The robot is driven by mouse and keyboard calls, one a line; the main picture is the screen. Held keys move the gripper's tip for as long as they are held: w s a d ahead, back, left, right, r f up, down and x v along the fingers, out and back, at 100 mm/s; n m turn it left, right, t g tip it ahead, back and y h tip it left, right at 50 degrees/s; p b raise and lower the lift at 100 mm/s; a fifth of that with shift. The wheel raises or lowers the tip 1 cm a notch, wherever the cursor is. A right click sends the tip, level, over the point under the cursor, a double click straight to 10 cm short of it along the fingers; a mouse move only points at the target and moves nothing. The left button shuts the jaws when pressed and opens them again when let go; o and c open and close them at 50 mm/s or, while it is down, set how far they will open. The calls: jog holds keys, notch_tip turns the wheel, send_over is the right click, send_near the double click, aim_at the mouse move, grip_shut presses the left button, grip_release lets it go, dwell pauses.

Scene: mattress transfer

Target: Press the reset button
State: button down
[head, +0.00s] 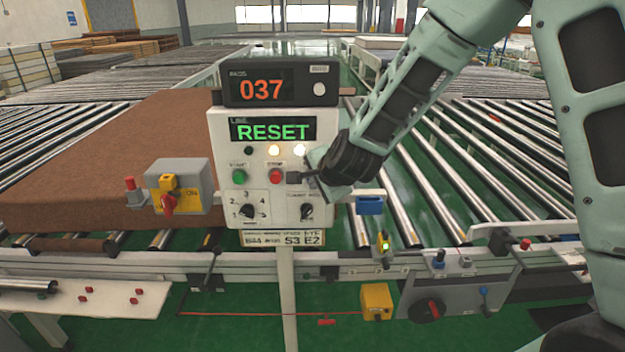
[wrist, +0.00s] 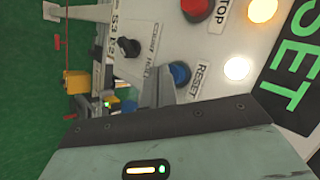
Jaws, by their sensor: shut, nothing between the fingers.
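The blue reset button (wrist: 181,73), labelled RESET, sits on the white control panel (head: 222,140). In the head view my gripper hides it. My gripper (head: 295,178) is shut and empty, in front of the panel just right of the red stop button (head: 275,176). In the wrist view the closed fingertips (wrist: 160,90) are right beside the blue button. I cannot tell whether they touch it. The panel's screen (head: 272,131) reads RESET in green, with two lit lamps below it.
A green start button (head: 239,176) and two black knobs (head: 307,212) are on the panel. A grey box with a red-yellow switch (head: 168,195) stands to the left. A brown mattress (head: 110,165) lies on the roller conveyor behind. A display reading 037 (head: 262,90) tops the panel.

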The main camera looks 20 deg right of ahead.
jog(key=shift+w+d, duration=0.25)
jog(key=shift+w, duration=0.45)
dwell(0.6)
jog(key=shift+s, duration=0.1)
jog(key=shift+s+a+b, duration=0.2)
jog(key=shift+s, duration=0.35)
jog(key=shift+s+a+b, duration=0.15)
jog(key=shift+s+a, duration=0.05)
jog(key=shift+s, duration=0.35)
jog(key=shift+s+a+b, duration=0.2)
jog(key=shift+s+a, duration=0.05)
jog(key=shift+s, duration=0.55)
jog(key=shift+s+a+b, duration=0.15)
jog(key=shift+s+a, duration=0.15)
jog(key=shift+s, duration=0.5)
jog(key=shift+s+a+b, duration=0.2)
jog(key=shift+s+a, duration=0.05)
jog(key=shift+s, duration=0.55)
